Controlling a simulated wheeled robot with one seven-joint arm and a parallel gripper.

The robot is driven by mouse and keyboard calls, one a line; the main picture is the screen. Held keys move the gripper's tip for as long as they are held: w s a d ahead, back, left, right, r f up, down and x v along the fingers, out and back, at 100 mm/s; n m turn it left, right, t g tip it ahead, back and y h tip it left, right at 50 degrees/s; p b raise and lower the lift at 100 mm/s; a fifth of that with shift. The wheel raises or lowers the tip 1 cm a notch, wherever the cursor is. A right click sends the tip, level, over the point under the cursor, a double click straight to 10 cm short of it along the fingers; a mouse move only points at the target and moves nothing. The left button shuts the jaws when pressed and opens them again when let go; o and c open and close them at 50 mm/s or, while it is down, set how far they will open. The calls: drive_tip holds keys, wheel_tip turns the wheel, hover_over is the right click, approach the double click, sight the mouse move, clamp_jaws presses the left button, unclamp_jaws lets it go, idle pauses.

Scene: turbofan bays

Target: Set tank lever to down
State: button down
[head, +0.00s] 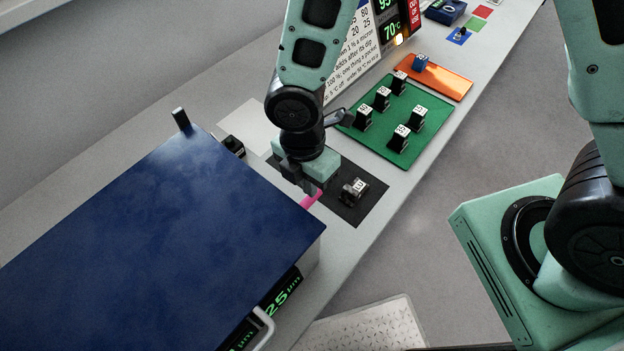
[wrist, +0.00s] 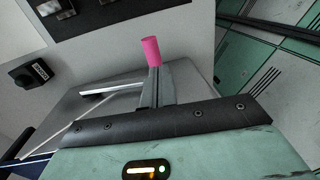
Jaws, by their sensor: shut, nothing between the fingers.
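My gripper (head: 309,190) points down beside the near right corner of the blue-topped box (head: 150,235), and its fingers are together and empty. A pink piece (head: 311,199) shows at the fingertips; it also stands beyond them in the wrist view (wrist: 151,51). I cannot tell whether it is part of the fingers or a separate handle. A short dark upright stub (head: 181,118) rises at the box's far corner. A pale handle (head: 263,325) is on its near side. No lever is clearly labelled as the tank lever, so I cannot tell its position.
A dark mat (head: 372,205) with a labelled black block (head: 354,190) lies right of the gripper. Beyond it are a green mat (head: 378,142) with several numbered blocks and an orange tray (head: 450,83). A black labelled knob (head: 233,146) sits behind the box.

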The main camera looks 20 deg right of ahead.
wheel_tip(320, 180, up, 11)
drive_tip(key=b, duration=0.1)
idle(0.3)
drive_tip(key=s+d+m+t+y+b, duration=0.1)
drive_tip(key=s+d+m+b, duration=0.4)
drive_tip(key=m, duration=1.2)
drive_tip(key=s+b, duration=0.3)
drive_tip(key=shift+s+d, duration=0.15)
drive_tip(key=shift+d, duration=0.1)
